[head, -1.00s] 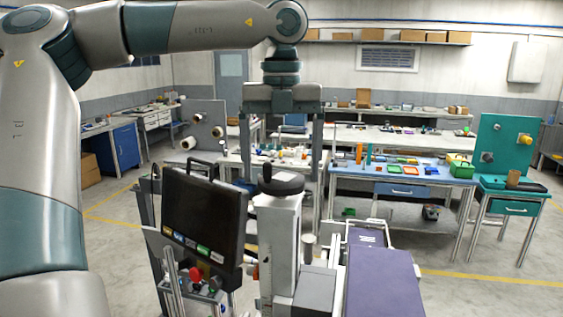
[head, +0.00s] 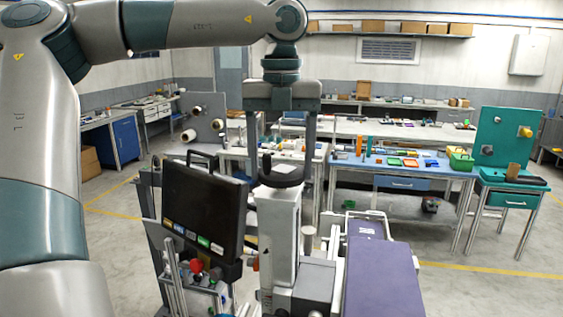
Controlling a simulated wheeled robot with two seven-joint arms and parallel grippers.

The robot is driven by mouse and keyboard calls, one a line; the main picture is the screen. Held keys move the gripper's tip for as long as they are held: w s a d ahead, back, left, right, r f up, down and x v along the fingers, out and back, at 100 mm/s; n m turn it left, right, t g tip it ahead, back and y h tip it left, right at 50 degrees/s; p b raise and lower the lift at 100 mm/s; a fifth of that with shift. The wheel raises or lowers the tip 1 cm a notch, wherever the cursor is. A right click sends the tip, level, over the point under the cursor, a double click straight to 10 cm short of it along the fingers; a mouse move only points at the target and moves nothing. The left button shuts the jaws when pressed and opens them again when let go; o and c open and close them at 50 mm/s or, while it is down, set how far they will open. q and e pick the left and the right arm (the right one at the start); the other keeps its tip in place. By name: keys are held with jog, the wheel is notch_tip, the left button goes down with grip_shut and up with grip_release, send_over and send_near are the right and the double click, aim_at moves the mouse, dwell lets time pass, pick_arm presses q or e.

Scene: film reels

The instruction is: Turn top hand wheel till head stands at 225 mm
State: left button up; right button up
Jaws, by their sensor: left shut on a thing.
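The black top hand wheel (head: 283,175) sits on top of the pale grey column (head: 277,232), in the middle of the head view. A small dark knob stands up from its left side. My left gripper (head: 281,172) points straight down over it, with one finger at each side, shut on the wheel. The exact finger contact is hard to see. No head height reading is legible, and I cannot make out the head clearly. My right gripper is not in view.
A dark monitor panel (head: 204,208) with a red button (head: 197,266) below stands close left of the column. A purple-topped table (head: 381,278) extends at its right. Behind are a blue workbench (head: 400,178) and a teal stand (head: 508,185). Floor is open at right.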

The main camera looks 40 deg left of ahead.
pick_arm(q)
jog(key=shift+m+b, duration=0.85)
jog(key=shift+m, duration=0.35)
jog(key=m+b, duration=0.1)
jog(key=m, duration=0.1)
jog(key=shift+m, duration=0.3)
jog(key=m, duration=0.2)
jog(key=shift+m, duration=0.4)
jog(key=m, duration=0.3)
jog(key=shift+r, duration=0.1)
jog(key=shift+m, duration=0.4)
jog(key=o, duration=1.1)
jog(key=shift+c, duration=0.2)
jog(key=shift+b, duration=0.3)
